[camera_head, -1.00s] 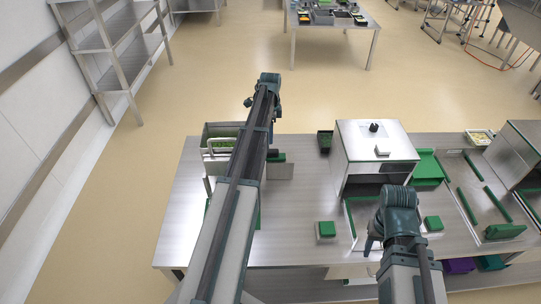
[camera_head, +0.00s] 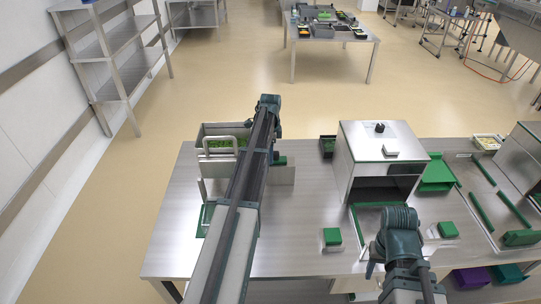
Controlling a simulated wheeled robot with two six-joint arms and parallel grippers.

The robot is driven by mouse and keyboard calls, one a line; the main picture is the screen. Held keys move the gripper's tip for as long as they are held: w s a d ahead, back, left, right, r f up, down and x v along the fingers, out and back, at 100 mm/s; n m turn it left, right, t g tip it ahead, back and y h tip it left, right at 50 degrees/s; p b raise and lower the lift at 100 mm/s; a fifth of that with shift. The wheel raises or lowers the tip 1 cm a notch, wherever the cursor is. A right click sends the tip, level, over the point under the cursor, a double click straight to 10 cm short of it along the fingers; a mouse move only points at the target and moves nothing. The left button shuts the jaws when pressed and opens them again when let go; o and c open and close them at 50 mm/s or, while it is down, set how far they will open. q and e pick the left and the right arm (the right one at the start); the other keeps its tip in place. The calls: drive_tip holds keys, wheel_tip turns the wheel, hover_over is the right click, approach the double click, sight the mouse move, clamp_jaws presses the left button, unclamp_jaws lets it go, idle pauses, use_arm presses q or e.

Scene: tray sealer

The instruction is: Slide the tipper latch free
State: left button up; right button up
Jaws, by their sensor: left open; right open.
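The tipper seems to be the metal bin (camera_head: 205,131) with green contents at the table's left, with a pale bent handle (camera_head: 204,155) in front. A small green block (camera_head: 281,161) sits on a metal box (camera_head: 284,176) right of the bin; I cannot tell whether it is the latch. My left gripper (camera_head: 278,130) hangs below the wrist at the bin's right back side, partly hidden, open; contact cannot be told. My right gripper (camera_head: 371,268) is open and empty near the table's front edge.
A metal sealer box (camera_head: 363,153) with an open front stands on the table (camera_head: 300,212). Green-topped blocks (camera_head: 332,237) (camera_head: 448,230) lie before it, with a green tray (camera_head: 436,173) and green rails (camera_head: 481,210) right.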

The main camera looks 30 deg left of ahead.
use_arm(q)
clamp_jaws()
idle(1.3)
